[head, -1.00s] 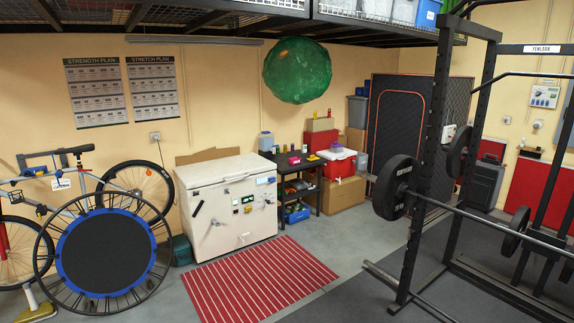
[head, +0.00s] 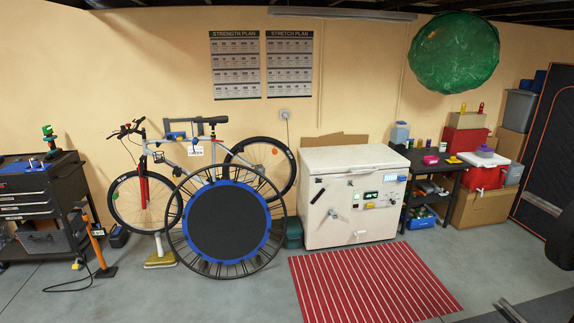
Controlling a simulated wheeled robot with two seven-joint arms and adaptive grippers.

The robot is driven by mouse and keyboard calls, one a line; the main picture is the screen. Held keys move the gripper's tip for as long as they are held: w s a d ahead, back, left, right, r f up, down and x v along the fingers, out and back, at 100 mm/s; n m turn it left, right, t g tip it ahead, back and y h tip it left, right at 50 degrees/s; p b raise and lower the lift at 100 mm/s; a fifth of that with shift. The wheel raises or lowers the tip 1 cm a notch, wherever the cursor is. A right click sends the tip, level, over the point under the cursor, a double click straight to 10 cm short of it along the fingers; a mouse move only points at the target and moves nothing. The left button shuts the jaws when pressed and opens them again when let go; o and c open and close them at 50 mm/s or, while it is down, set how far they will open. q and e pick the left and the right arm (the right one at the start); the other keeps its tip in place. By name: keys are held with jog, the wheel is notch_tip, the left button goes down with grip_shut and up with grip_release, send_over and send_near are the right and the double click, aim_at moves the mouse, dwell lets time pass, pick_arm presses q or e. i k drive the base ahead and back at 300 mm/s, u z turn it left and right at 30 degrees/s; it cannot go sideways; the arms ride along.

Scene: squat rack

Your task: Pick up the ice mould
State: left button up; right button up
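I cannot make out an ice mould for certain. A small pink object (head: 431,160) lies on the black side table (head: 443,180) right of the white chest freezer (head: 325,232), too small to identify. A small purple-grey object (head: 485,150) sits on the white lid of a red cool box (head: 486,177), also unclear. The freezer's lid is down, so its inside is hidden. Neither of my grippers is in view.
A red striped mat (head: 370,280) lies before the freezer. A small trampoline (head: 226,222) leans by a bicycle (head: 150,195) on the left. A black tool cabinet (head: 35,200) stands far left.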

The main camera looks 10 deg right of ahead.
aim_at(433, 160)
jog(key=i, duration=3.35)
jog(key=z, duration=2)
jog(key=i, duration=1.35)
jog(key=z, duration=0.75)
jog(key=i, duration=2.05)
jog(key=u, duration=1.95)
